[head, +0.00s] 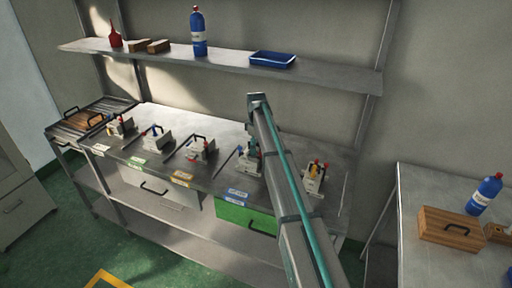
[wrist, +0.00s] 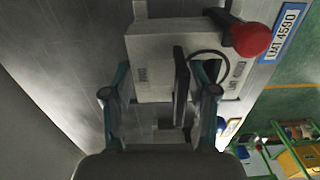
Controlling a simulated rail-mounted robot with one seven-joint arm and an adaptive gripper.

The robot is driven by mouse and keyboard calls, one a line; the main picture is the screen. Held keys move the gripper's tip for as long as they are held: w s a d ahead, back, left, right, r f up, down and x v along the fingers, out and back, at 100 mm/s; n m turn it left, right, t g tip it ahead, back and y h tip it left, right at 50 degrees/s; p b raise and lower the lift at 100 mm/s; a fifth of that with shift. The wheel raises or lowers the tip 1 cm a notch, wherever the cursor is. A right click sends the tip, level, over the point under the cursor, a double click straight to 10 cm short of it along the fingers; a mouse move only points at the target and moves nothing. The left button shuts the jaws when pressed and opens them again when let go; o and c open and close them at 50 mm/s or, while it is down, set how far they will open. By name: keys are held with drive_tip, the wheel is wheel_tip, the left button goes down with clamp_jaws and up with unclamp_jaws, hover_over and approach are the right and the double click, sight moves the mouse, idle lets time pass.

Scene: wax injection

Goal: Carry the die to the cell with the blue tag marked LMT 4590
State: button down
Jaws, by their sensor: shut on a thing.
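In the wrist view the two teal fingers of my gripper (wrist: 160,92) stand on either side of a black upright handle. The gripper is shut on the die (wrist: 150,70), which seems to be the pale block with this handle; the exact contact is unclear. A blue-edged tag (wrist: 283,33) reading LMT 4590 is at the upper right, beyond a red ball knob (wrist: 250,39). In the head view my gripper (head: 252,152) is low at the fourth cell from the left, partly hidden by my arm.
Other cells with small fixtures stand along the bench (head: 222,184), left and right of my gripper. A green drawer (head: 247,218) is below. A shelf (head: 225,62) with a blue bottle (head: 198,32) and blue tray (head: 272,59) runs above. A wooden case (head: 450,229) sits on the right table.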

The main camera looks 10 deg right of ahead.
drive_tip(key=shift+f+b, duration=0.45)
drive_tip(key=shift+f, duration=0.55)
idle(0.6)
drive_tip(key=shift+c, duration=1.2)
unclamp_jaws()
drive_tip(key=shift+s, duration=0.1)
drive_tip(key=shift+f, duration=0.15)
wheel_tip(320, 180, up, 12)
